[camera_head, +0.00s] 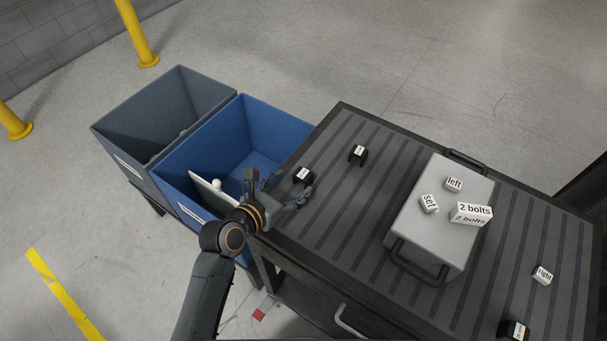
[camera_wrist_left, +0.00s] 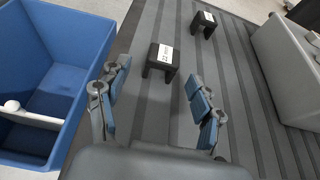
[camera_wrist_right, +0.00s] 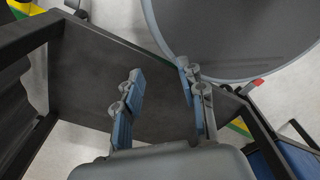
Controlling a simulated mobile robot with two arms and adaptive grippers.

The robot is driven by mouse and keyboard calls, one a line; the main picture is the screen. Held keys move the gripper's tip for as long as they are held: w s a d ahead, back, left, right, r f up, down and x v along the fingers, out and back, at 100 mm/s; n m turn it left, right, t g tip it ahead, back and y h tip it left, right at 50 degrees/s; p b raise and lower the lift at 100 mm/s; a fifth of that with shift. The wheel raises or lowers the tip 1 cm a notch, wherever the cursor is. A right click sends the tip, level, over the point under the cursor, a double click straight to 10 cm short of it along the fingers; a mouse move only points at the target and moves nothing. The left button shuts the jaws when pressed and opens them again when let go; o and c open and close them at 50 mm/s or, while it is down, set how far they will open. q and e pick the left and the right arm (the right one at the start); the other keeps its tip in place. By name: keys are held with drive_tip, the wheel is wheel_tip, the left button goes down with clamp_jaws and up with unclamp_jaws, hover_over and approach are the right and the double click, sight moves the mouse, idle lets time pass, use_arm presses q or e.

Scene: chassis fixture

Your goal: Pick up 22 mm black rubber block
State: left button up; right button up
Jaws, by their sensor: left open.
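A black block with two legs and a white label (camera_head: 303,175) stands near the left edge of the ribbed table top. It also shows in the left wrist view (camera_wrist_left: 163,62), ahead of the fingers. A second similar black block (camera_head: 358,154) stands farther back, also in the left wrist view (camera_wrist_left: 204,24). A third black labelled piece (camera_head: 515,331) is at the front right. The size print is too small to read surely. My left gripper (camera_head: 286,190) is open and empty, just short of the nearest block. My right gripper (camera_wrist_right: 160,72) is open and empty, away from the blocks.
A grey box with handles (camera_head: 433,205) on the table carries white labels, including "2 bolts" (camera_head: 471,213). A "right" label (camera_head: 543,275) lies at the right. A blue bin (camera_head: 265,125) and a grey bin (camera_head: 150,115) adjoin the table's left side.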

sight(306, 174)
use_arm(q)
drive_tip(key=shift+w+d+f, duration=0.2)
drive_tip(key=shift+w+d, duration=0.1)
drive_tip(key=shift+w, duration=0.15)
drive_tip(key=shift+w+d, duration=0.25)
drive_tip(key=shift+w, duration=0.05)
drive_tip(key=shift+w+d+f, duration=0.1)
drive_tip(key=shift+w+d, duration=0.15)
drive_tip(key=shift+w, duration=0.05)
drive_tip(key=p+x, duration=0.1)
drive_tip(key=x, duration=0.2)
drive_tip(key=shift+w+d, duration=0.1)
drive_tip(key=shift+w, duration=0.05)
drive_tip(key=shift+w+d+f, duration=0.15)
drive_tip(key=shift+w+f, duration=0.05)
drive_tip(key=shift+w, duration=0.05)
use_arm(e)
drive_tip(key=shift+w+d+r, duration=0.25)
drive_tip(key=shift+w+d, duration=0.05)
drive_tip(key=shift+w, duration=0.2)
drive_tip(key=shift+w+d+r, duration=0.25)
drive_tip(key=shift+w+d, duration=0.05)
drive_tip(key=shift+w, duration=0.15)
use_arm(q)
drive_tip(key=shift+s, duration=0.1)
use_arm(e)
drive_tip(key=shift+s, duration=0.1)
use_arm(q)
drive_tip(key=c, duration=1.3)
